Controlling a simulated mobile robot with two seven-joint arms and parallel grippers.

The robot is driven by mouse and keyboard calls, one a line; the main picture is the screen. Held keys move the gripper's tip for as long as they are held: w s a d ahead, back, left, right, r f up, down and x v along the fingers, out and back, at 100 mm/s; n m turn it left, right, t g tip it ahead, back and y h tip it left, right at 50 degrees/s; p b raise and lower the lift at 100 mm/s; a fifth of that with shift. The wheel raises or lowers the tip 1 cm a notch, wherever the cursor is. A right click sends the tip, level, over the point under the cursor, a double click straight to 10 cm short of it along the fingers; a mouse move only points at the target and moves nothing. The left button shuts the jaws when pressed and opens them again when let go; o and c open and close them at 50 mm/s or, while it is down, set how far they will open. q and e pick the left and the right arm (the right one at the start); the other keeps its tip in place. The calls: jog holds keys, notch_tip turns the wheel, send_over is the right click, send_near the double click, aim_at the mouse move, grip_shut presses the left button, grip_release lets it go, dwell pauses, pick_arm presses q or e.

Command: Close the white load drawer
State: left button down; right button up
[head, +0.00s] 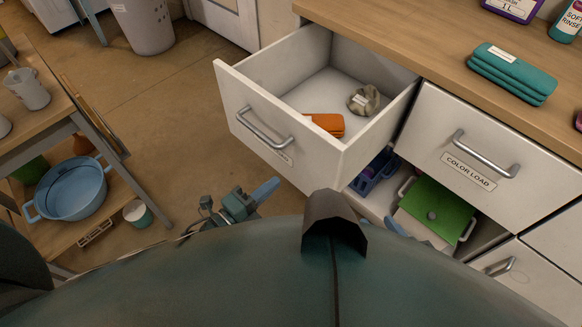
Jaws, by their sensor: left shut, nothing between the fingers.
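The white drawer (262,120) is pulled well out of the cabinet, with its front panel facing me. A silver bar handle (263,129) is on its front, with a small label below that is too small to read. Inside lie a folded orange cloth (328,124) and a rolled grey-beige item (364,100). My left gripper (263,191) is shut and empty, in front of and below the drawer front, apart from the handle. A blue tip of my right gripper (397,227) shows near the lower shelf; the rest is hidden behind my body.
The COLOR LOAD drawer (495,140) to the right is shut. Folded teal cloths (510,74) lie on the countertop. A wooden rack with a blue tub (72,190) stands left. Floor left of the drawer is clear.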

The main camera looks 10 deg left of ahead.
aim_at(301, 161)
pick_arm(q)
jog(key=x, duration=0.7)
jog(key=shift+w, duration=0.1)
pick_arm(e)
jog(key=shift+w+d, duration=0.1)
